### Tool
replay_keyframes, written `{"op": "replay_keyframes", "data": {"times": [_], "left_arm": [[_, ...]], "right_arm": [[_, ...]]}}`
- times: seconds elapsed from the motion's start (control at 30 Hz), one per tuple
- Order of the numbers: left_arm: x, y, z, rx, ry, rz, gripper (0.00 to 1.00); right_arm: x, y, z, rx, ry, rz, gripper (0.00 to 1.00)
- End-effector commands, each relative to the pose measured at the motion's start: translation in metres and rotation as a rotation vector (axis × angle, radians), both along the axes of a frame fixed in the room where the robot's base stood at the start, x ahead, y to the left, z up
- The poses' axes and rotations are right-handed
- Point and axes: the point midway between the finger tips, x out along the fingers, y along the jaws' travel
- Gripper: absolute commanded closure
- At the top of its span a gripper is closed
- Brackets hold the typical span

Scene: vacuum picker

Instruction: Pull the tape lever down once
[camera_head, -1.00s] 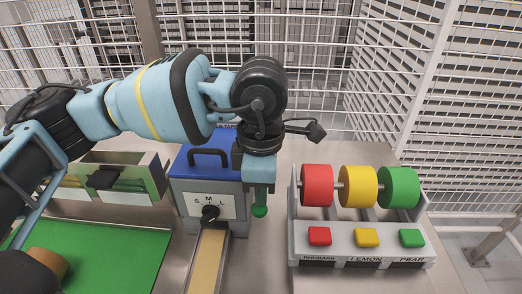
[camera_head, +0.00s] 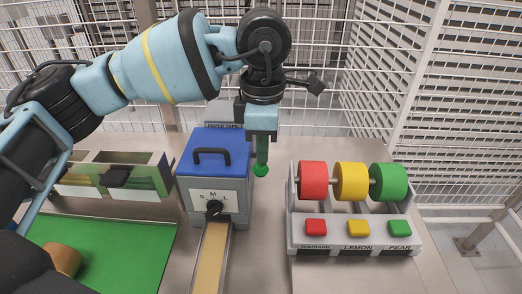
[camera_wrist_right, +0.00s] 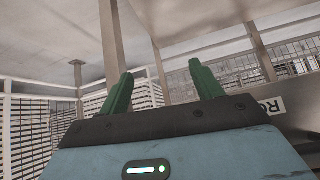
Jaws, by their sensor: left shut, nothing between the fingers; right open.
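The tape machine is a grey box (camera_head: 238,203) with a blue lid (camera_head: 207,172), a black handle and a size dial on its front. A round green knob (camera_head: 261,171), which looks like the tape lever's end, is at the box's right side; the rest of the lever is hidden. My left gripper (camera_head: 262,160) is shut and empty, pointing down with its green fingertips right at the knob; whether they touch is unclear. My right gripper (camera_wrist_right: 161,68) is open and empty in the right wrist view, away from the machine.
A rack (camera_head: 294,228) with red, yellow and green rolls and matching buttons stands to the right. A tape chute (camera_head: 211,255) runs forward from the box. A green mat (camera_head: 125,245) and bins (camera_head: 150,176) lie left. Bare table separates box and rack.

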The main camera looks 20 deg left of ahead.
Motion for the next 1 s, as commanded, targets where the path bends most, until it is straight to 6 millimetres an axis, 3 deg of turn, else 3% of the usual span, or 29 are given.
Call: {"op": "replay_keyframes", "data": {"times": [0.27, 1.0], "left_arm": [[0.0, 0.0, 0.001, 0.0, 0.002, 0.0, 1.0], [0.0, 0.0, 0.059, -0.001, -0.001, 0.001, 1.0]], "right_arm": [[0.001, 0.0, 0.001, 0.0, -0.002, 0.001, 0.35], [0.033, 0.0, 0.039, -0.001, -0.091, 0.0, 0.35]]}}
